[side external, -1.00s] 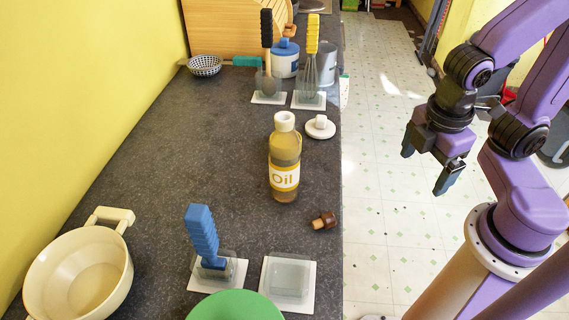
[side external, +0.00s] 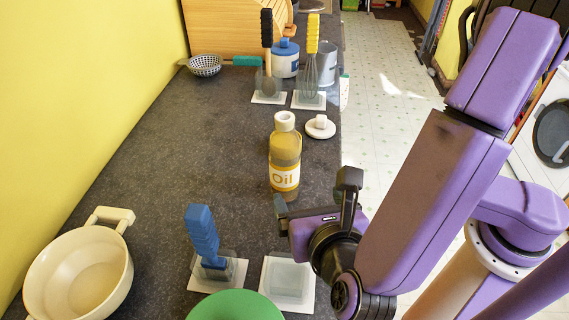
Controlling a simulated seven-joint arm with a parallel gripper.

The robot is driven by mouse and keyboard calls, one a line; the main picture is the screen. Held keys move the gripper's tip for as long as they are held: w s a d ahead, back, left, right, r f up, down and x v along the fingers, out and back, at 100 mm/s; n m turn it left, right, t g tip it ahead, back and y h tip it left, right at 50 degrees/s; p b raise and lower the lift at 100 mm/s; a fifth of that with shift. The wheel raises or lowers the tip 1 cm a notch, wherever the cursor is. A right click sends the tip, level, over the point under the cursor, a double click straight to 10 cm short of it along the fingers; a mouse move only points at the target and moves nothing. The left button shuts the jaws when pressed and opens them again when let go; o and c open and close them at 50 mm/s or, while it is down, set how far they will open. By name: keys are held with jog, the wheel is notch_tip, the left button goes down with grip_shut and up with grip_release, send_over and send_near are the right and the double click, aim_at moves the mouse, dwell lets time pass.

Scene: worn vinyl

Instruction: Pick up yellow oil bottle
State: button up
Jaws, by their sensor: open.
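The yellow oil bottle (side external: 285,160) stands upright on the dark countertop, with a white cap and a label reading "Oil". My gripper (side external: 312,200) is over the right edge of the counter, just in front of and to the right of the bottle's base. One finger reaches up beside the bottle's lower right and the other points left, below the bottle. The jaws are open with nothing seen between them. In this view I cannot tell whether a finger touches the bottle.
A blue-handled tool (side external: 203,238) stands in a clear holder at the front. A green round item (side external: 235,306) and a cream pot (side external: 80,275) are near the front. A white lid (side external: 319,127) and a whisk (side external: 312,60) are behind. The counter left of the bottle is clear.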

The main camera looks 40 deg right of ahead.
aim_at(288, 171)
jog(key=x, duration=0.7)
jog(key=a+x, duration=0.1)
jog(key=x, duration=0.3)
jog(key=shift+w+d+f, duration=0.15)
jog(key=shift+w, duration=0.35)
jog(key=shift+r+x, duration=0.15)
jog(key=shift+x, duration=1.15)
jog(key=shift+r+x, duration=0.1)
jog(key=shift+x, duration=1.15)
jog(key=shift+w, duration=0.1)
jog(key=c, duration=1.2)
